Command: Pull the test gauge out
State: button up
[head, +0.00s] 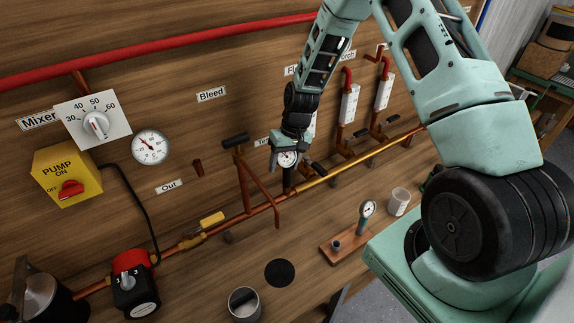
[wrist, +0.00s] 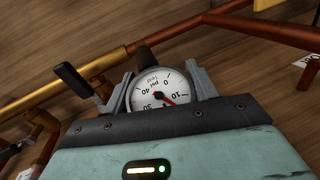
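The test gauge (wrist: 160,89) has a round white dial marked "psi Test", seen upside down in the wrist view, with a dark stem (wrist: 145,60) running toward the copper and brass pipe. In the head view its dial (head: 287,159) shows at my gripper (head: 285,162), over a dark upright fitting on the pipe. In the wrist view my gripper (wrist: 160,82) has one grey finger on each side of the dial, very near its rim. I cannot tell whether the fingers press on it. My gripper hides the lower dial edge in the wrist view.
A black-handled lever valve (head: 235,141) stands left of the gauge, and another black handle (head: 316,169) is close on its right. A second gauge (head: 367,209) stands on a wooden stand (head: 343,248). Grey cups (head: 398,201) (head: 242,304) stand on the bench.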

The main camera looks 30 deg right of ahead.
jog(key=shift+r+p, duration=0.7)
jog(key=shift+r, duration=0.4)
dwell(0.9)
jog(key=shift+r+p, duration=0.9)
jog(key=shift+r, duration=0.55)
jog(key=shift+r+p, duration=1)
jog(key=shift+r, duration=0.5)
